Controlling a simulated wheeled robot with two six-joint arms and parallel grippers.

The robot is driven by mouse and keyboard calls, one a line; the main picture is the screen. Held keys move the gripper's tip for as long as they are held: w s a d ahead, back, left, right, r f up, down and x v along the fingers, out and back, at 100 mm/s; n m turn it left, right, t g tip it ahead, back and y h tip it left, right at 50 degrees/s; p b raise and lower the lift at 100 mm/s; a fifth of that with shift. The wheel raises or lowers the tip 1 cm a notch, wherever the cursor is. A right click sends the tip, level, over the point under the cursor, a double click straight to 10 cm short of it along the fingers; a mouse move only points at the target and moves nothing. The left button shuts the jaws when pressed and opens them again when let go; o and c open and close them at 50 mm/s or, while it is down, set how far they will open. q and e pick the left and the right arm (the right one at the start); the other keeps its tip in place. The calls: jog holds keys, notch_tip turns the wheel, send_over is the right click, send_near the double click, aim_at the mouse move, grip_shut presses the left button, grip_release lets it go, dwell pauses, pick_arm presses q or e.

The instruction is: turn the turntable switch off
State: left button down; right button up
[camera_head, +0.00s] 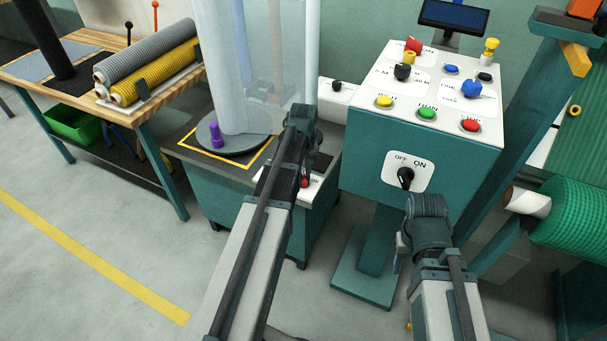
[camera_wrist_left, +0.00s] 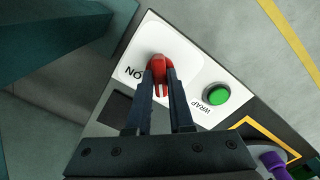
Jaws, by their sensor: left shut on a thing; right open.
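The turntable switch is a red knob (camera_wrist_left: 160,66) on a white plate; "ON" is readable beside it in the left wrist view. My left gripper (camera_wrist_left: 161,90) is shut on this knob, one finger on each side. The knob's exact angle is hard to tell between the fingers. In the head view the red switch (camera_head: 305,182) shows beside my left arm, at the front of the turntable cabinet (camera_head: 262,206). The grey turntable disc (camera_head: 238,146) carries a tall wrapped roll. My right gripper (camera_head: 420,235) is open, below the control box; its fingers are mostly hidden.
A green WRAP button (camera_wrist_left: 216,94) sits close to the red knob. The control box (camera_head: 385,135) has coloured buttons and a black OFF/ON switch (camera_head: 405,178) close to my right arm. A purple peg (camera_head: 215,135) stands on the disc. The floor at left is clear.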

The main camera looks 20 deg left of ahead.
aim_at(303, 176)
pick_arm(q)
jog(key=shift+n, duration=0.6)
jog(key=c, duration=0.8)
grip_release()
notch_tip(303, 176, up, 14)
jog(key=p, duration=1.3)
jog(key=shift+p, duration=0.4)
jog(key=shift+f, duration=0.15)
